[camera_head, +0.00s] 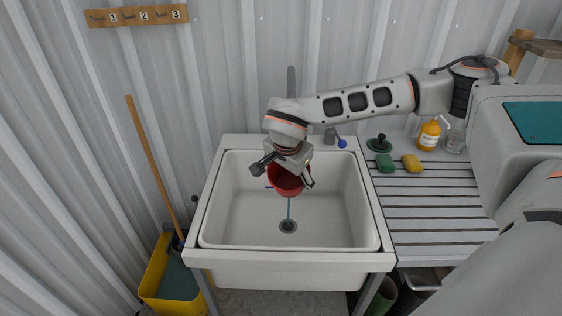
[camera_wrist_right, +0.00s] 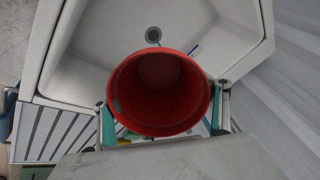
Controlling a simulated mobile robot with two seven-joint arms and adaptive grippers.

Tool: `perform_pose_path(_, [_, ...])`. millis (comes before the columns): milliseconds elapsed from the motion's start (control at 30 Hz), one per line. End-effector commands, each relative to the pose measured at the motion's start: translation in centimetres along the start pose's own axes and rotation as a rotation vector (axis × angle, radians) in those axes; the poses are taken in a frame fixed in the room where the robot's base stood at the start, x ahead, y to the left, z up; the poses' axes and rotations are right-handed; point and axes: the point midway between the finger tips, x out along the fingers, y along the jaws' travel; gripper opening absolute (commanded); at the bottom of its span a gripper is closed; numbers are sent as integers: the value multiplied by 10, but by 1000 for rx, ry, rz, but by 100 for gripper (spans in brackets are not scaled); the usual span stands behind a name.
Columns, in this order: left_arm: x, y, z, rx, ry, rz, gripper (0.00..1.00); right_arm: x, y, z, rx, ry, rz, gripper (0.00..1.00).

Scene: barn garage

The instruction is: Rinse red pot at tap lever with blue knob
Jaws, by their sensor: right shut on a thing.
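The red pot (camera_head: 287,182) hangs over the sink, gripped by my right gripper (camera_head: 286,175), whose fingers sit on either side of it. In the right wrist view I look into the pot (camera_wrist_right: 160,90), which seems empty; the gripper's fingers (camera_wrist_right: 164,118) flank its wall. The tap lever's blue knob (camera_head: 342,143) is at the sink's back right, right of my wrist. A grey upright pipe (camera_head: 291,80) shows above my arm; the spout end is hidden. A thin blue stream (camera_head: 290,210) runs from below the pot to the drain. My left gripper is out of view.
On the slatted board (camera_head: 430,210) at right stand a green sponge (camera_head: 385,162), a yellow sponge (camera_head: 412,163), an orange bottle (camera_head: 429,134) and a glass (camera_head: 455,141). A yellow bucket (camera_head: 157,268) stands at left.

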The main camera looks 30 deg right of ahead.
Motion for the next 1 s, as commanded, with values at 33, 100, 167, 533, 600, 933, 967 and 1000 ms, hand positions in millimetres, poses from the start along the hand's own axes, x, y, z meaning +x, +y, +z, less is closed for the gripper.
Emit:
perform_pose_path(33, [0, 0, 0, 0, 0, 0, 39, 0, 0, 0, 0, 0, 0, 57])
perform_pose_path(100, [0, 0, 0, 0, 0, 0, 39, 0, 0, 0, 0, 0, 0, 57])
perform_pose_path(167, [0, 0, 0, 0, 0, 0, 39, -2, 0, 0, 0, 0, -1, 57])
perform_pose_path(533, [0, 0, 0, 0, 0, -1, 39, -29, 15, 7, 0, 0, -1, 57])
perform_pose_path(600, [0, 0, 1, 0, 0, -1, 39, -34, 18, 8, -1, 0, -2, 57])
perform_pose_path(933, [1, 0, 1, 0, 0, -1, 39, -54, 30, 13, 1, 0, 0, 57])
perform_pose_path(967, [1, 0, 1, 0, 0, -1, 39, -55, 30, 13, 1, 0, 0, 57])
perform_pose_path(1000, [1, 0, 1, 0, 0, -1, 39, -55, 30, 13, 1, 0, 0, 57])
